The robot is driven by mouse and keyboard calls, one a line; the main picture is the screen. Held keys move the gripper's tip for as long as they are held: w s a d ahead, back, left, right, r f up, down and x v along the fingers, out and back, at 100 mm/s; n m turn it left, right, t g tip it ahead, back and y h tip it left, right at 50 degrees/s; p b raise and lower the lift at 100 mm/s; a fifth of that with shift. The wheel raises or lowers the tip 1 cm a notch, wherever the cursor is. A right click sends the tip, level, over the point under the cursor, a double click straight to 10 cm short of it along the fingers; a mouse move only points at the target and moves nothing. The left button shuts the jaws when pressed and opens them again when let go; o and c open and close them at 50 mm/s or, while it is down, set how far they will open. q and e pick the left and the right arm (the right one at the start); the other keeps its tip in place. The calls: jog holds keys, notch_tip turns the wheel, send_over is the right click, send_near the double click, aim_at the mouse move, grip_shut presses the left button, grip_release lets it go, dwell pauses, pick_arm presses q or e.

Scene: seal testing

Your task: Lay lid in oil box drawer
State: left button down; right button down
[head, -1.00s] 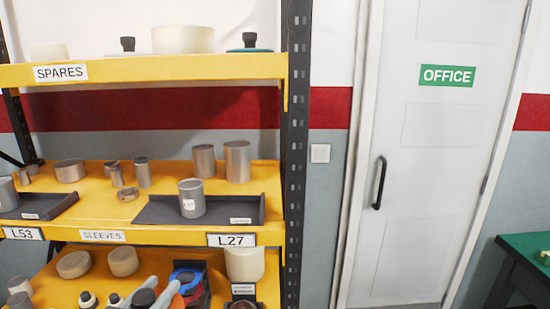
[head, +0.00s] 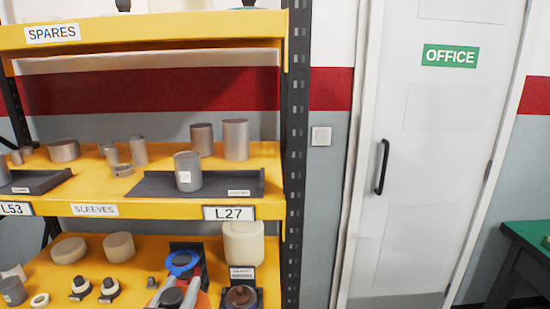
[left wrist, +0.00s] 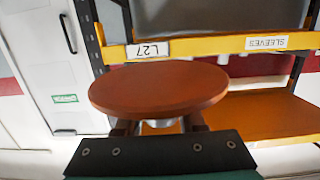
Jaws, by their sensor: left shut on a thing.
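In the left wrist view a flat, round, red-brown lid (left wrist: 158,88) fills the middle. My left gripper (left wrist: 158,126) is shut on it from below, and the dark gripper body crosses the bottom of that view. A silvery part shows under the disc between the fingers. In the head view my left gripper (head: 178,292) is at the bottom edge in front of the lower shelf, partly cut off. An orange patch there may be the lid, but I cannot tell. I cannot make out an oil box drawer in either view. My right gripper is not in view.
The yellow rack (head: 140,209) holds cylinders and dark trays on its middle shelf. A blue ring (head: 183,262), a cream jar (head: 243,243) and a brown round part (head: 240,296) are on the lower shelf. An office door (head: 415,150) and green table (head: 532,241) are right.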

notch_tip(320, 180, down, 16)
jog(key=b, duration=1.4)
jog(key=shift+b, duration=0.3)
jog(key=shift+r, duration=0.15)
